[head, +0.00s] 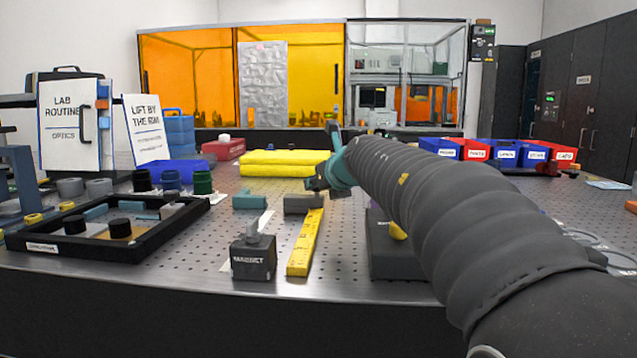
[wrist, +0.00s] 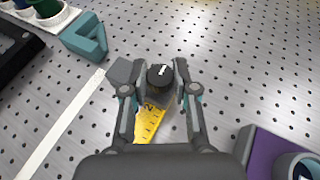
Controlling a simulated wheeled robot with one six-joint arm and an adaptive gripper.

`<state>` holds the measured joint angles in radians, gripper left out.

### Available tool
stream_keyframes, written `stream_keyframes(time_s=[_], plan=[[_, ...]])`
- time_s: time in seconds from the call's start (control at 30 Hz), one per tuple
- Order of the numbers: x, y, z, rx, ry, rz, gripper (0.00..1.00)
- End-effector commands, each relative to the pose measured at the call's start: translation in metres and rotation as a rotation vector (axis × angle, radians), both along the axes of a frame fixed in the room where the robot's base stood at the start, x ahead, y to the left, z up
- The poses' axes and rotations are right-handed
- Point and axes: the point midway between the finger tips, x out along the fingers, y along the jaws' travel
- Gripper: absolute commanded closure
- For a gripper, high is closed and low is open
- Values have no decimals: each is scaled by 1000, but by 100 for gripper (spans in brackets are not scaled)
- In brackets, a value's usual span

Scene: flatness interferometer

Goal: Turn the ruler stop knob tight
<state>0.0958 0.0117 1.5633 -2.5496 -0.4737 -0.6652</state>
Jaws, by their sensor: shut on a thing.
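The ruler stop is a dark grey block (head: 298,204) at the far end of the yellow ruler (head: 306,240) on the perforated metal table. Its round black knob (wrist: 160,77), with a white mark on top, shows in the wrist view. My gripper (head: 319,183) is over the stop, pointing down, with one finger on each side of the knob and shut on it. The ruler also shows between my fingers in the wrist view (wrist: 149,124). In the head view the knob is hidden behind my gripper, and I cannot tell how tight it is.
A block labelled magnet (head: 253,259) stands left of the ruler, and a dark box (head: 392,259) stands to its right. A teal piece (head: 249,200) lies left of the stop. A black tray (head: 105,257) is at far left; yellow towels (head: 283,163) lie behind.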

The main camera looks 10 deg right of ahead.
Motion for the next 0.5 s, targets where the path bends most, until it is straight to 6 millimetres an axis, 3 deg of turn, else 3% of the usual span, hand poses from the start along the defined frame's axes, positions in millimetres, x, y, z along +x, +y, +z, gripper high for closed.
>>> stream_keyframes(time_s=[0.33,0.37,0.43,0.5], plan=[[0,0,0,-1,-1,-2,100],[0,0,0,-1,0,-2,65],[0,0,0,-1,0,-2,47],[0,0,0,0,0,-1,46]])
